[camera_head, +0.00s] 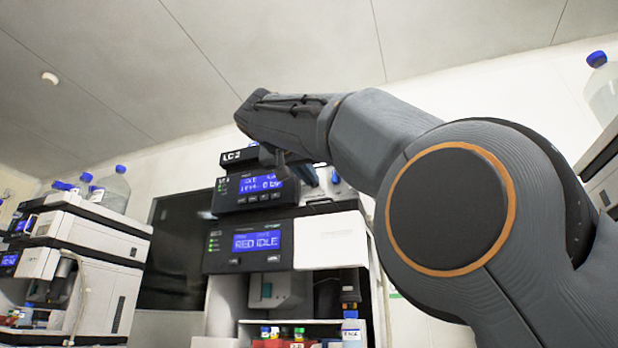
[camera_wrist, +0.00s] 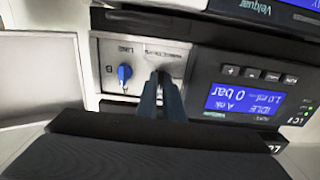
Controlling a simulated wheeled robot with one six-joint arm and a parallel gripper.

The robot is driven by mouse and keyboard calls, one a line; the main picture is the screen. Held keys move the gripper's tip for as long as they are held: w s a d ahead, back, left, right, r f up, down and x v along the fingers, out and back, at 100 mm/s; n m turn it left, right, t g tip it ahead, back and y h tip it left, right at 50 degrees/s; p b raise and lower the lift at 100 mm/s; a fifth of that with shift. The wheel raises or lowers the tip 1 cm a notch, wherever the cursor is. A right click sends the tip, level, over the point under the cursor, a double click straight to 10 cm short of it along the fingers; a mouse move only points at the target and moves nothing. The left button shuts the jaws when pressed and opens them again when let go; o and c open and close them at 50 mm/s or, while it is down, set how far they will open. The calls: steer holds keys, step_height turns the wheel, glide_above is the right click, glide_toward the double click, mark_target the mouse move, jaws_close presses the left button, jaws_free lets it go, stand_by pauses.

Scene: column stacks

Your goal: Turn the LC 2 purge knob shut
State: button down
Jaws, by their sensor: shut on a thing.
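The LC 2 pump unit (camera_head: 228,200) stands in the middle of the head view, with its blue display (camera_head: 258,185) lit. In the wrist view, which is upside down, its display (camera_wrist: 245,100) reads 0 bar, beside a pale knob panel (camera_wrist: 108,55). My gripper (camera_wrist: 161,80) is against this panel, its fingers shut on the purge knob. The fingers hide that knob, so its angle cannot be told. A separate blue knob (camera_wrist: 124,73) sits on the panel to the left of the fingers. In the head view my gripper (camera_head: 283,165) reaches in front of the pump.
Another instrument stack (camera_head: 80,240) stands at the left. My arm covers much of the right side.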

steer(key=c, duration=1.9)
jaws_free()
steer(key=b+v, duration=0.1)
steer(key=v, duration=0.7)
steer(key=shift+w, duration=0.1)
